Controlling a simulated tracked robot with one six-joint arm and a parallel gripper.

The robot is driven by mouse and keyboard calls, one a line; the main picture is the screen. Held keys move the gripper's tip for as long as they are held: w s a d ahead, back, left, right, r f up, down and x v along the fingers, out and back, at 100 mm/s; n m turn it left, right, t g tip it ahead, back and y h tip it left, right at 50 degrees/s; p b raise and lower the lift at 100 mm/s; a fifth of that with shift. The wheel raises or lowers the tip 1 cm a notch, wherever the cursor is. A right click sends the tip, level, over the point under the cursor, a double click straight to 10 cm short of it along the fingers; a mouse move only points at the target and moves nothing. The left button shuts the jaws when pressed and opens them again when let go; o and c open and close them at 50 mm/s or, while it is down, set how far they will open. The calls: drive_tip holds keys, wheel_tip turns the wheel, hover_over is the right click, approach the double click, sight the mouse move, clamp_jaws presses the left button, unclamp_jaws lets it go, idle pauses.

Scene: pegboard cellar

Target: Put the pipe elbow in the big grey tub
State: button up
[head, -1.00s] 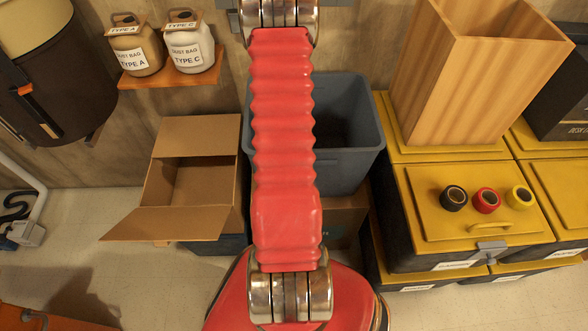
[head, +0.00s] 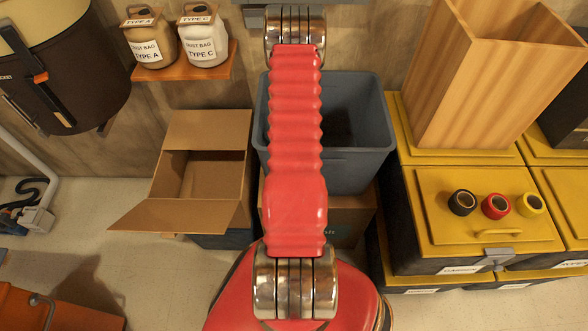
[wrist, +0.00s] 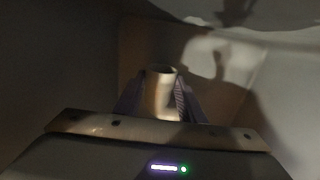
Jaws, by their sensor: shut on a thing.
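The big grey tub (head: 357,160) stands against the back wall in the head view, behind my red arm, which covers part of its left side. Its mouth faces up and its inside is dark. In the wrist view my gripper (wrist: 158,88) is shut on the pipe elbow (wrist: 160,93), a shiny tan metal piece standing up between two purplish ribbed fingers. The elbow's lower part is hidden by the gripper. In the head view the gripper and elbow cannot be seen. The wrist view shows dim grey surfaces around the gripper; I cannot tell whether it is inside the tub.
An open cardboard box (head: 190,190) is left of the tub. Yellow-lidded cases (head: 445,222) on the right carry three tape rolls (head: 496,206) and a tall wooden bin (head: 480,85). An orange shelf (head: 185,70) holds two dust-bag jars.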

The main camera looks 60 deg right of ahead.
drive_tip(key=shift+f, duration=1.95)
drive_tip(key=shift+f, duration=0.1)
drive_tip(key=o, duration=1)
drive_tip(key=shift+o, duration=0.2)
drive_tip(key=shift+r, duration=6.1)
